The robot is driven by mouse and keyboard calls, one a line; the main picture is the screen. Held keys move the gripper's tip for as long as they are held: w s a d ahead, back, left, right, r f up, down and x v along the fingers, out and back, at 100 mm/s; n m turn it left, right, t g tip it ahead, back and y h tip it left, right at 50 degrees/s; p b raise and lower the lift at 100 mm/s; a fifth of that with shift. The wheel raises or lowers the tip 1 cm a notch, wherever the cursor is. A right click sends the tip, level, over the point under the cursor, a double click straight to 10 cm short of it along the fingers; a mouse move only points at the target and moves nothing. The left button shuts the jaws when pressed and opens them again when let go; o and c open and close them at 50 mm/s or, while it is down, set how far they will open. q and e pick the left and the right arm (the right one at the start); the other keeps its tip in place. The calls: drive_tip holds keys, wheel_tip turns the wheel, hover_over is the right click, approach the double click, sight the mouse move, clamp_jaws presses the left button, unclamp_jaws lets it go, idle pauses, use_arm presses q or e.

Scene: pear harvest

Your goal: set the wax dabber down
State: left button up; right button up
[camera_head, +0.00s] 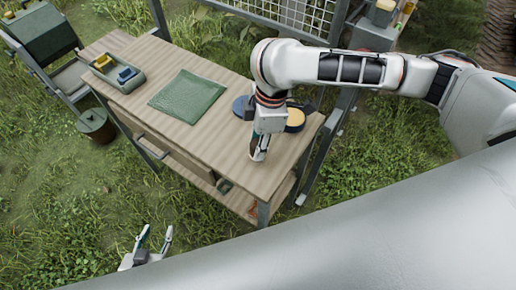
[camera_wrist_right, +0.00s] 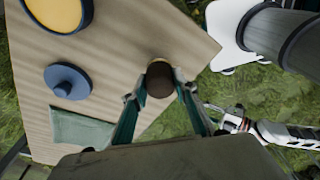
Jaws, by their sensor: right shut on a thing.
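The wax dabber (camera_wrist_right: 160,78), a brown piece with a dark rounded end, sits between the fingers of my right gripper (camera_wrist_right: 159,92). In the head view my right gripper (camera_head: 260,152) points down over the front right part of the wooden table (camera_head: 222,148), and the dabber is mostly hidden there. I cannot tell whether the dabber touches the tabletop. A round pot with yellow wax (camera_head: 296,119) and a blue lid with a knob (camera_wrist_right: 67,81) are on the table behind the gripper. My left gripper (camera_head: 153,243) is open and empty over the grass, away from the table.
A green cloth (camera_head: 188,96) lies mid-table. A tray (camera_head: 133,83) with yellow and blue blocks stands at the far left. Bare tabletop surrounds my right gripper.

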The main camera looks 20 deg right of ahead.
wheel_tip(320, 180, down, 3)
drive_tip(key=shift+r, duration=0.1)
use_arm(q)
drive_tip(key=shift+s, duration=0.15)
drive_tip(key=shift+s+a+f, duration=0.1)
drive_tip(key=shift+s+a, duration=0.05)
drive_tip(key=shift+a+f, duration=0.1)
use_arm(e)
drive_tip(key=o, duration=1.1)
drive_tip(key=shift+c, duration=0.2)
drive_tip(key=r, duration=0.3)
drive_tip(key=d+r, duration=0.1)
drive_tip(key=r, duration=0.6)
drive_tip(key=shift+d+r, duration=0.3)
drive_tip(key=shift+r, duration=0.05)
drive_tip(key=shift+s+r, duration=0.1)
drive_tip(key=shift+r, duration=0.5)
drive_tip(key=shift+s, duration=0.1)
